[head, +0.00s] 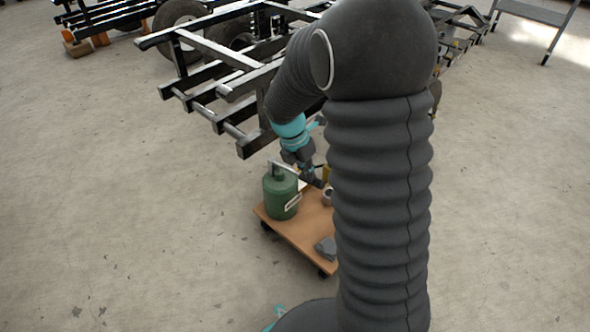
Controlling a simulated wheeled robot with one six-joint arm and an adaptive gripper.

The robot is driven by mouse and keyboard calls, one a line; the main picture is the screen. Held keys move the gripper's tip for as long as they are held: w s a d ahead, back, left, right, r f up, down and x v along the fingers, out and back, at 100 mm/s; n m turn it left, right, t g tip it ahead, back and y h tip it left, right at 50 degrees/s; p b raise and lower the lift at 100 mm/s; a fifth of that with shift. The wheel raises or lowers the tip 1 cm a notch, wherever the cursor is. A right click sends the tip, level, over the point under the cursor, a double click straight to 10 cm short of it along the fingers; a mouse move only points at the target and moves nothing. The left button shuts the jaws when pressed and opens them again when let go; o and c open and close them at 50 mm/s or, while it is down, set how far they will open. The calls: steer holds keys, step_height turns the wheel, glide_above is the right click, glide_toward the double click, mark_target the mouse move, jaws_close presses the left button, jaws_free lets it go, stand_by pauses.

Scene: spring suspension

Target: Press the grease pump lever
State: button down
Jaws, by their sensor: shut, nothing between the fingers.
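The grease pump (281,197) is a green canister standing upright on a small wooden dolly (297,236). Its light grey lever (283,167) runs across the top, sloping down to the right. My gripper (316,181) is shut and empty. In the picture it sits just right of the lever's right end, above the dolly. From this one view I cannot tell whether it touches the lever. My arm hides the right part of the dolly.
A grey object (326,247) lies at the dolly's front, and a small round cup-like thing (328,196) stands behind it. A black steel frame (225,85) with wheels stands behind the dolly. The concrete floor (130,220) at left is clear.

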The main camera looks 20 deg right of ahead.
mark_target(313, 184)
steer(key=x, duration=0.4)
steer(key=shift+s+f, duration=0.1)
steer(key=shift+s, duration=0.25)
steer(key=shift+s+f, duration=0.15)
steer(key=shift+f, duration=0.9)
steer(key=shift+s+a+f, duration=0.1)
steer(key=shift+f, duration=0.15)
steer(key=shift+r+p, duration=0.1)
steer(key=shift+p, duration=0.2)
step_height(313, 184, up, 14)
steer(key=s+a+p, duration=0.1)
steer(key=s+p, duration=0.1)
steer(key=p, duration=0.4)
steer(key=shift+s+a, duration=0.15)
steer(key=shift+s, duration=0.05)
